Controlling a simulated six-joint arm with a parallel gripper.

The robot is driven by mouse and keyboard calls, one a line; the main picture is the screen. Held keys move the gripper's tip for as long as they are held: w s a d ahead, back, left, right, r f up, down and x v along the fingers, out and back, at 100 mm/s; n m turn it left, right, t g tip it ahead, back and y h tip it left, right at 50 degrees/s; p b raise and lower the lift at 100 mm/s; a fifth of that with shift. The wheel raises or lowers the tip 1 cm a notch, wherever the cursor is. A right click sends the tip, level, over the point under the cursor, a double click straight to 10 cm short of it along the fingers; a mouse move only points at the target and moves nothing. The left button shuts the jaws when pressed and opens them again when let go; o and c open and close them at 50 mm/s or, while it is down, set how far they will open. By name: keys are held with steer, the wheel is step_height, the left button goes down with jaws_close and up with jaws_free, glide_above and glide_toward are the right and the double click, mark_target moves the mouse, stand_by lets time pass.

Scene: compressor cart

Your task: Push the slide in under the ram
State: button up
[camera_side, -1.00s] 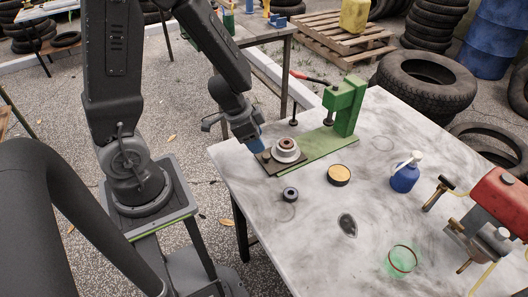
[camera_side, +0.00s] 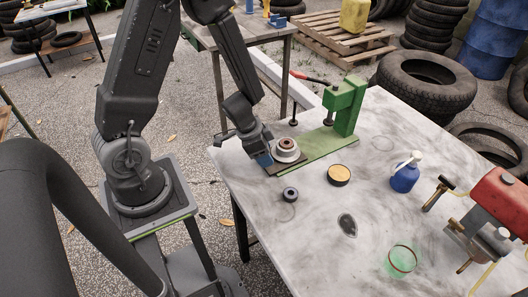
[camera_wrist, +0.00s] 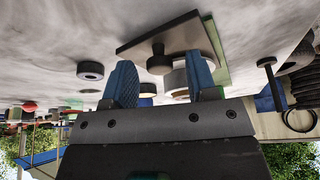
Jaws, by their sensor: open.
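The slide (camera_side: 274,170) is a dark flat plate at the near left end of the green press base (camera_side: 308,147). A pale hub with a brown centre (camera_side: 286,147) sits on it. My gripper (camera_side: 263,160) is low at the slide's left end, blue fingers open. In the wrist view, which looks inverted, the slide's dark knob (camera_wrist: 159,62) shows between and beyond the parted fingers (camera_wrist: 162,78). I cannot tell whether they touch it; the side view hides the knob.
A small dark ring (camera_side: 290,194) and a round tin (camera_side: 339,175) lie near the slide. A blue bottle (camera_side: 405,173), a green glass (camera_side: 401,260) and a red compressor (camera_side: 498,205) are farther right.

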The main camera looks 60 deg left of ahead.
jaws_close()
stand_by(0.3)
steer(key=shift+w, duration=0.1)
steer(key=w, duration=1.4)
steer(key=shift+w, duration=0.35)
jaws_free()
